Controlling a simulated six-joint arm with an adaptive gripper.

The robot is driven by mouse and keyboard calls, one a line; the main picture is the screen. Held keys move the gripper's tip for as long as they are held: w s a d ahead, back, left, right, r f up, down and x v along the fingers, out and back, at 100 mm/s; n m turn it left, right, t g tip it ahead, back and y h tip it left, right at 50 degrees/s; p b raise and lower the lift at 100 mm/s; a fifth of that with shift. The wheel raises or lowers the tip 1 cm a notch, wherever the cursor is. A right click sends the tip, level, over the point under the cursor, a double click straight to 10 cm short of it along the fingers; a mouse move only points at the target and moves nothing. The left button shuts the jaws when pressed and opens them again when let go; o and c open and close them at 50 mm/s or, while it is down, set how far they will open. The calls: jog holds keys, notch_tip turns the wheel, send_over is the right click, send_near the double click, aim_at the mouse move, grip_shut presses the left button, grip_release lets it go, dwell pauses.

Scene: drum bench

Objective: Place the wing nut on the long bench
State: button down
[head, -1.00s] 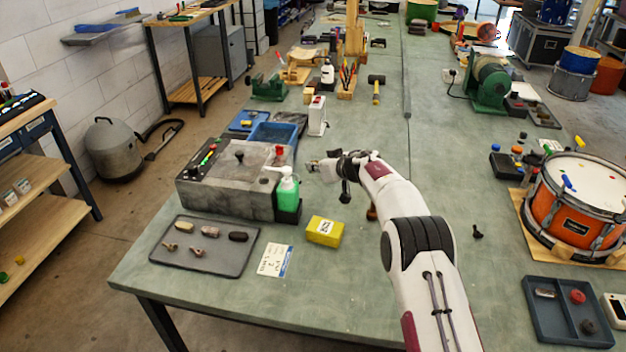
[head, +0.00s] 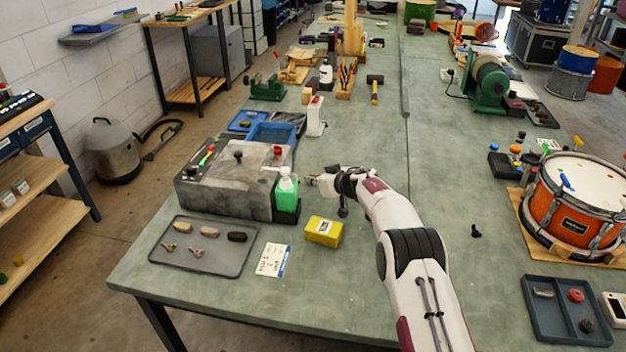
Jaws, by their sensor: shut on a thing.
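My gripper (head: 315,181) is above the long bench (head: 350,280), just right of the green bottle, with its fingers pointing left. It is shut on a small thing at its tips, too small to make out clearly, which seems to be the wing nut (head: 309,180). Its height over the bench top is hard to judge.
A grey control box (head: 225,190) and the green bottle (head: 286,195) stand left of my gripper. A yellow box (head: 324,231) and a white card (head: 273,260) lie in front. A drum (head: 575,210) and dark tray (head: 568,315) are at right. The bench's middle is mostly clear.

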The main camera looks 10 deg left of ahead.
jog(key=shift+f, duration=0.1)
dwell(0.3)
jog(key=c, duration=2.2)
grip_release()
jog(key=shift+v, duration=6)
jog(key=shift+w, duration=0.1)
jog(key=shift+r, duration=0.2)
